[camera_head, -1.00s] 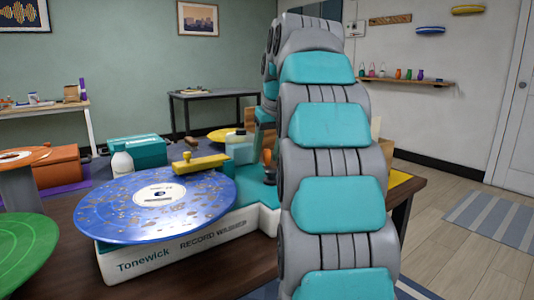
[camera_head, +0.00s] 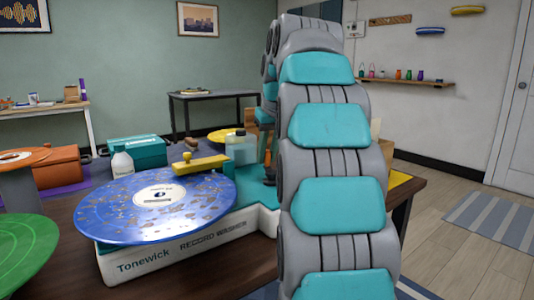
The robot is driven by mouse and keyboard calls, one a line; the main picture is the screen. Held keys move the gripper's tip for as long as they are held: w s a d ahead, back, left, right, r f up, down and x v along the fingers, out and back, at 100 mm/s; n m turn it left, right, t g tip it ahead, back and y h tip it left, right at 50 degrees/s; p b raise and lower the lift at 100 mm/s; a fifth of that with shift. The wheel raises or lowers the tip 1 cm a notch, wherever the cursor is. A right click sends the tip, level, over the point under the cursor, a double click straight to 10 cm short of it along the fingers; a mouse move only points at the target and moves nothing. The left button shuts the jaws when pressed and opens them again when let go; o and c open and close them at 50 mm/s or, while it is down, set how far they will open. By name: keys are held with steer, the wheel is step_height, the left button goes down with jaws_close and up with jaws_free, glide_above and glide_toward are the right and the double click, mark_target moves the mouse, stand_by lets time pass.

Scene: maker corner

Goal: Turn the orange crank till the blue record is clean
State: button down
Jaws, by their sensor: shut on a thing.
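The blue record (camera_head: 120,222) lies flat on the white and teal record washer (camera_head: 215,240), with brown specks scattered over much of its surface. A yellow brush arm (camera_head: 200,164) reaches over its far edge. A narrow piece of the orange crank (camera_head: 268,157) shows at the washer's far right, beside my arm. My gripper (camera_head: 265,138) is at the crank, mostly hidden behind my large grey and teal arm. It is shut on the crank, though its fingertips are hard to make out.
A white bottle (camera_head: 122,163) and a teal box (camera_head: 137,151) stand behind the record. A green disc (camera_head: 22,245) and an orange disc (camera_head: 22,157) are at the left. My arm blocks the right side.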

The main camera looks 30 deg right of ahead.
steer(key=shift+r, duration=0.1)
steer(key=m, duration=0.1)
steer(key=m+h+p, duration=0.1)
steer(key=d+m+p, duration=0.1)
steer(key=shift+s+m, duration=0.25)
steer(key=shift+m, duration=0.05)
steer(key=m, duration=0.1)
steer(key=d+m+g+h, duration=0.1)
steer(key=m, duration=0.1)
steer(key=shift+s+p, duration=0.35)
steer(key=shift+s, duration=0.05)
steer(key=shift+s+d+m+g+h, duration=0.15)
steer(key=shift+m+g+h, duration=0.1)
steer(key=shift+m, duration=0.35)
steer(key=shift+s+m+g+h, duration=0.15)
steer(key=shift+m+h, duration=0.1)
steer(key=shift+m, duration=0.35)
steer(key=c, duration=0.8)
jaws_free()
steer(key=shift+o, duration=0.2)
